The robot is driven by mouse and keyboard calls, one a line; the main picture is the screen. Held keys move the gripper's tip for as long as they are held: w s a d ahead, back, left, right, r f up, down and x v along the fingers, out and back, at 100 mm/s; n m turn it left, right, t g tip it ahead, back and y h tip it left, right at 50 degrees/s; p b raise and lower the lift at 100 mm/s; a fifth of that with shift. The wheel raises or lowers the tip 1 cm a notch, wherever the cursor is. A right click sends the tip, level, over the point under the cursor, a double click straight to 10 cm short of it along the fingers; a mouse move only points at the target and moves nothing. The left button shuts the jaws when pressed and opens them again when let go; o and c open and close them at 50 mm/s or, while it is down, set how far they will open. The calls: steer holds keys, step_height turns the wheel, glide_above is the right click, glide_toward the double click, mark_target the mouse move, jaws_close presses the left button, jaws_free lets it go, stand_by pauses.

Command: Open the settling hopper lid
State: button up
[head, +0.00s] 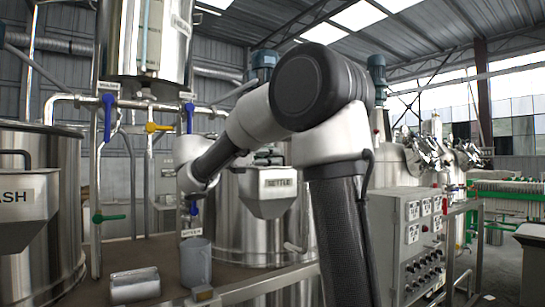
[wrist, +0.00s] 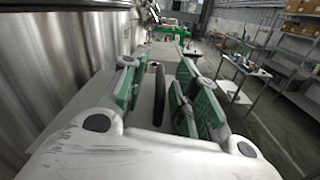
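The settling hopper (head: 277,190), a grey box labelled SETTLE, is fixed to the front of a steel tank in the head view. My arm crosses in front of its upper part, and its lid is mostly hidden there. In the wrist view a pale grey lid surface (wrist: 146,98) carries a long dark bar handle (wrist: 158,92). My gripper (wrist: 157,70) has its green-padded fingers spread, one on each side of the handle. Gaps show between the pads and the handle. I cannot tell the height of the fingertips over the lid.
A steel tank wall (wrist: 60,60) runs close along the left of the wrist view. A grey control panel (head: 415,240) stands to the right. A grey cup (head: 196,262) and a metal container (head: 134,285) sit on the bench. Another hopper, labelled WASH (head: 22,195), is at far left.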

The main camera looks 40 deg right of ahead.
steer(key=shift+d, duration=0.45)
jaws_close()
